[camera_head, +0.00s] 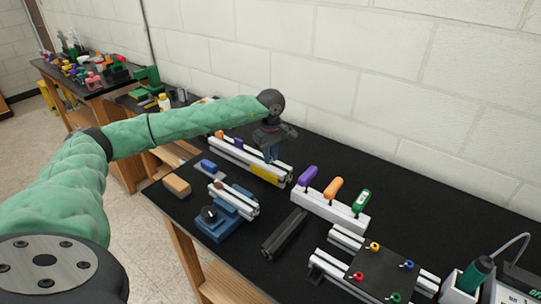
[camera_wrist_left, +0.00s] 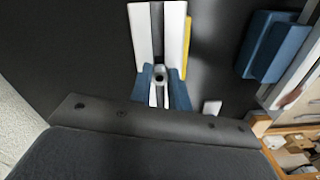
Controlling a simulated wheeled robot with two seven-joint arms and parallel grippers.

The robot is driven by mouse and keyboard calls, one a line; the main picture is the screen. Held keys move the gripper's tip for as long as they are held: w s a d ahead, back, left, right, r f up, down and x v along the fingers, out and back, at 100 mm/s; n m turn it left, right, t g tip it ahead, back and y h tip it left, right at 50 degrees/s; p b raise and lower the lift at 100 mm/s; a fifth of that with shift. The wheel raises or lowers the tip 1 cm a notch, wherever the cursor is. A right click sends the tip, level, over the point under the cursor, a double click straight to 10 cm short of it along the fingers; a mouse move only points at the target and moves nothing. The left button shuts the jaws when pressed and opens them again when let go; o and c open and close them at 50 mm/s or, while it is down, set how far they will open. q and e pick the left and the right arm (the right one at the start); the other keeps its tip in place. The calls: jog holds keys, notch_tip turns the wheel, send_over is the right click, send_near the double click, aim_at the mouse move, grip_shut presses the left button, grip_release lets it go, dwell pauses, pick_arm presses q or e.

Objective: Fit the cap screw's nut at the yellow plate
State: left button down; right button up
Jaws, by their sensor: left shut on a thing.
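The yellow plate (camera_head: 267,175) sits on the front side of a pale extrusion rail (camera_head: 228,150) near its right end. In the left wrist view, the plate (camera_wrist_left: 187,48) shows as a strip beside the rail (camera_wrist_left: 174,40). My left gripper (camera_head: 272,155) is over this end of the rail, pointing down. Its blue fingers (camera_wrist_left: 161,88) are shut on a small grey round piece (camera_wrist_left: 161,74), seemingly the nut, in line with the rail's end in that view. Whether it touches the rail cannot be told. The cap screw cannot be made out. My right gripper is not in view.
A blue vise (camera_head: 216,226) holding a short extrusion stands in front. A white rack (camera_head: 330,210) with purple, orange and green handles is at right. A dark bar (camera_head: 285,236) lies nearby, and a black plate (camera_head: 380,272) with coloured knobs is farther right. The wall is behind.

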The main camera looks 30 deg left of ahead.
pick_arm(q)
jog(key=shift+f, duration=0.3)
jog(key=c, duration=1.2)
grip_release()
jog(key=shift+c, duration=0.2)
notch_tip(320, 180, up, 7)
jog(key=b, duration=0.3)
jog(key=shift+r, duration=0.45)
jog(key=shift+f, duration=0.1)
